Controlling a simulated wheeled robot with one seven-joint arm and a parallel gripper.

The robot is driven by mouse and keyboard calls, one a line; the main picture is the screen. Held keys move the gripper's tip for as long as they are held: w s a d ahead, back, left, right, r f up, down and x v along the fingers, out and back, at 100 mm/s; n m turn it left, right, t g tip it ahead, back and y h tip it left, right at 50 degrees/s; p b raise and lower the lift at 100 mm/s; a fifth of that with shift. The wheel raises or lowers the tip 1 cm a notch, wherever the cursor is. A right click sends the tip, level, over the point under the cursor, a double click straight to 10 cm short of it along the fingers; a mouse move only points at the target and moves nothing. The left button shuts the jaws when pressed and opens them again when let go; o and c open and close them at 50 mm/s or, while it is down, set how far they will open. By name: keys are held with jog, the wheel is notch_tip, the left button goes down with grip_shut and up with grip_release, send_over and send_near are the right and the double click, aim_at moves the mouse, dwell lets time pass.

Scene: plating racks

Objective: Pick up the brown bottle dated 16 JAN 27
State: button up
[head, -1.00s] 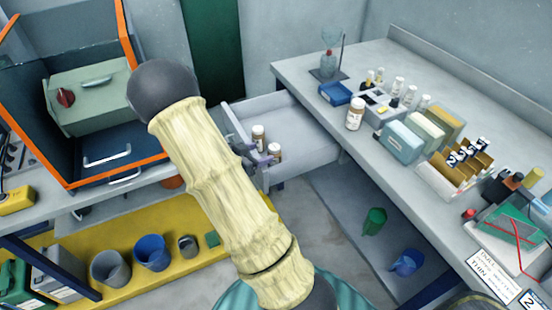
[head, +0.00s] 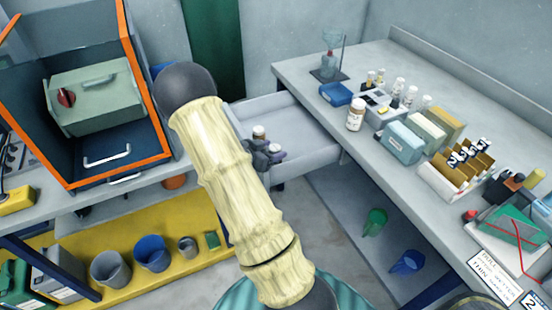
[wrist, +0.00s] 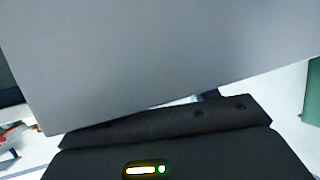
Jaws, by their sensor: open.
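Two brown bottles with white caps stand in the open grey drawer (head: 310,150): a rear one (head: 259,131) and a front one (head: 274,148). A third brown bottle (head: 355,117) with a white cap and pale label stands on the bench to the right. No date is legible on any of them. My gripper (head: 266,157) is open at the drawer's front edge, in front of the two bottles in the picture, and hides their lower parts. I cannot tell whether it touches them. The wrist view shows no bottle; a plain grey panel (wrist: 160,55) fills most of it.
The bench right of the drawer holds a blue tray (head: 335,93), several small bottles and upright boxes (head: 402,141). An orange-edged blue enclosure (head: 120,165) stands at left. Below it, a yellow shelf (head: 190,250) holds cups. The drawer's right part is clear.

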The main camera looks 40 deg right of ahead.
jog(key=shift+a, duration=0.1)
dwell(0.3)
grip_shut()
jog(key=shift+r, duration=0.15)
notch_tip(320, 180, up, 10)
jog(key=p, duration=0.1)
dwell(0.3)
jog(key=shift+w, duration=0.1)
dwell(0.3)
